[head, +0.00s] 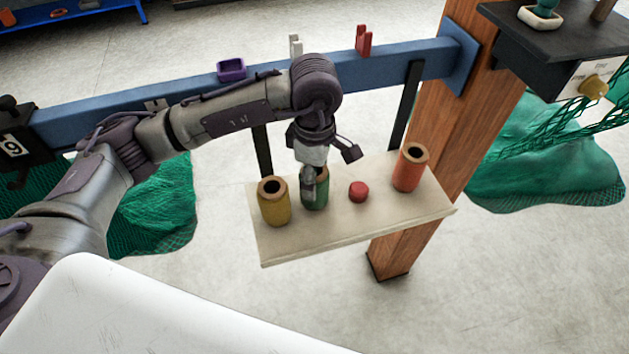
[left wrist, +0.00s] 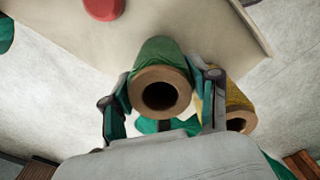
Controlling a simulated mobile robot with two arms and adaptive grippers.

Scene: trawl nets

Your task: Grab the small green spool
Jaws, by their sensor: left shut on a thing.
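The small green spool (head: 316,194) stands upright on the pale hanging shelf (head: 350,223), between the yellow spool and a small red piece. My left gripper (head: 309,180) reaches down onto it from above. In the left wrist view the green spool (left wrist: 160,82) sits between the two fingers of my left gripper (left wrist: 163,100), its brown hollow end facing the camera. The fingers are shut on its sides. In the head view the gripper hides part of the spool's top. I cannot tell whether the spool is lifted off the shelf. My right gripper is not in view.
The yellow spool (head: 274,203) stands close on the left. The red piece (head: 358,191) and an orange-red spool (head: 410,168) are on the right. A blue beam (head: 395,67), dark shelf straps and a wooden post (head: 455,130) surround the shelf. Green nets (head: 548,170) lie at the sides.

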